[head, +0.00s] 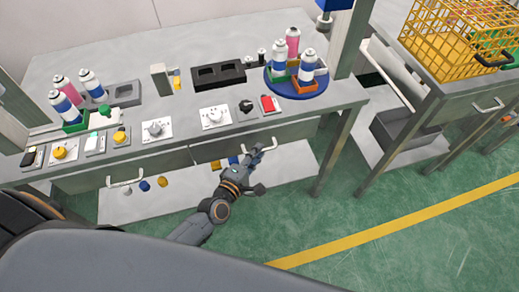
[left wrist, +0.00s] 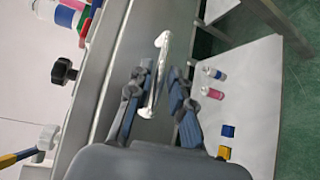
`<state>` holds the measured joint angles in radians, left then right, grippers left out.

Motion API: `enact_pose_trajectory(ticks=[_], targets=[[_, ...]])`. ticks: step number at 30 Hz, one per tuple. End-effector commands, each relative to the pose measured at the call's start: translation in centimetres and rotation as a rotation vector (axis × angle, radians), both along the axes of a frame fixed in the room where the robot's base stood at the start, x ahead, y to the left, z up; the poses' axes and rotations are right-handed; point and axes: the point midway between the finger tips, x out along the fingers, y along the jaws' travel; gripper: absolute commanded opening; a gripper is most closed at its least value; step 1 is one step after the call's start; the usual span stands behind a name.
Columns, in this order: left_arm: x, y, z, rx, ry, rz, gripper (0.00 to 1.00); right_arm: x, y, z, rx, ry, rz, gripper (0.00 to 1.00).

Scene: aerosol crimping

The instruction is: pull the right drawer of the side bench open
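The bench in front of me has a right drawer (head: 218,148) with its front looking flush with the bench. Its handle is mostly hidden behind my left gripper in the head view. In the left wrist view the pale bar handle (left wrist: 161,62) runs lengthwise between the fingers. My left gripper (head: 256,155) is at this drawer front. The left wrist view shows its two fingers (left wrist: 159,85) apart, one on each side of the handle, with gaps visible. The left drawer (head: 160,163) also looks shut, with its handle (head: 125,182) clear. My right gripper is not in view.
Spray cans stand on a blue round tray (head: 297,88) and on the left of the bench top. Knobs and switches line its front edge. A lower shelf (head: 287,160) holds small items. Another bench with a yellow wire basket (head: 445,62) stands right. Green floor (head: 385,212) is clear.

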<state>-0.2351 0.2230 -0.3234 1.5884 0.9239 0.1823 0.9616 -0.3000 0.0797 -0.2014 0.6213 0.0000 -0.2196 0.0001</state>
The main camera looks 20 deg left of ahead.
Motion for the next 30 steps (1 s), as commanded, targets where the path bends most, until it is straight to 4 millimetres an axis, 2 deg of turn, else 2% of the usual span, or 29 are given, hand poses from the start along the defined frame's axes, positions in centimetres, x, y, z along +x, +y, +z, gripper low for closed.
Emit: enact_pose_trajectory(ticks=[6, 14, 18, 30], targets=[[1.5, -0.4, -0.3, -0.001, 0.001, 0.000, 0.21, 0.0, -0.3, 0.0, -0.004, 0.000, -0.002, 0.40], [1.7, -0.4, -0.3, 0.000, 0.001, 0.000, 0.21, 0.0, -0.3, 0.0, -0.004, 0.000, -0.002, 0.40], [1.6, -0.4, -0.3, 0.000, 0.001, 0.000, 0.00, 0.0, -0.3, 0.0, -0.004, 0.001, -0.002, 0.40], [1.3, -0.6, -0.3, 0.000, 0.002, 0.000, 0.00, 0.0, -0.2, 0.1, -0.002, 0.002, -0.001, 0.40]])
